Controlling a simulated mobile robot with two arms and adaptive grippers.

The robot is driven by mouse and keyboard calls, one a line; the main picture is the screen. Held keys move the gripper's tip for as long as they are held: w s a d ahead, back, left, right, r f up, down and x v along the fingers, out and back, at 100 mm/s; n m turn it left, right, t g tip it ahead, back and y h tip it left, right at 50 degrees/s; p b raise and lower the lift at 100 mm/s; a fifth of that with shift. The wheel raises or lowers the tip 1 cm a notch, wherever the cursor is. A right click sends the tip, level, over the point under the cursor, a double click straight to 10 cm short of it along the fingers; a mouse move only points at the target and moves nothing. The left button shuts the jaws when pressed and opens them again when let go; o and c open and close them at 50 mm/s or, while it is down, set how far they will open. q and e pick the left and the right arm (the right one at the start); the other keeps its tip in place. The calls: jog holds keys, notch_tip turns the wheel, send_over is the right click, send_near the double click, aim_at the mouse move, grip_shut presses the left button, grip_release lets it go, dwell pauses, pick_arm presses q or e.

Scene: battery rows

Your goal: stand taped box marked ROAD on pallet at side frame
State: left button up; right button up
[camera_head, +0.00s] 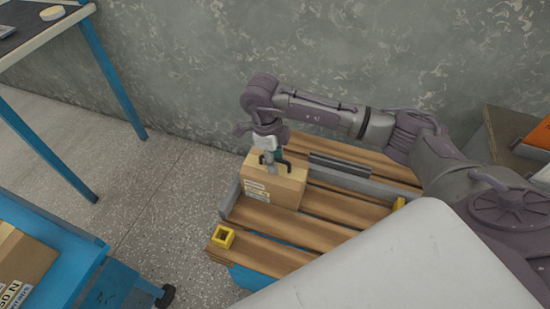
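A brown cardboard box (286,192) with yellowish tape on top and white and yellow labels stands upright on the wooden pallet (318,231). It is close beside the low grey side frame (231,196) at the pallet's left end. The label print is too small to read, so I cannot confirm the word ROAD. My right gripper (273,164) points down at the box's top, with its dark fingers at the top edge. Whether they are clamped on it or spread is unclear. My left gripper is not in view.
A longer grey frame (355,180) runs along the pallet's back. A yellow corner piece (222,236) sits at its front left. A blue cart (62,246) carries another box (22,262) at lower left. A blue-legged table (106,65) stands upper left. Bare floor lies between.

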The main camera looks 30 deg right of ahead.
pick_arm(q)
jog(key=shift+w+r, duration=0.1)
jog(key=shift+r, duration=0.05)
pick_arm(e)
jog(key=shift+r, duration=0.15)
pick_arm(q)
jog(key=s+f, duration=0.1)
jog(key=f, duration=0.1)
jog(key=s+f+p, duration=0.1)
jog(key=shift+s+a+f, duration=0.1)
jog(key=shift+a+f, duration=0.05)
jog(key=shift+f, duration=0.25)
pick_arm(e)
notch_tip(320, 180, up, 12)
jog(key=w+a, duration=0.1)
jog(key=shift+w, duration=0.2)
jog(key=shift+a, duration=0.1)
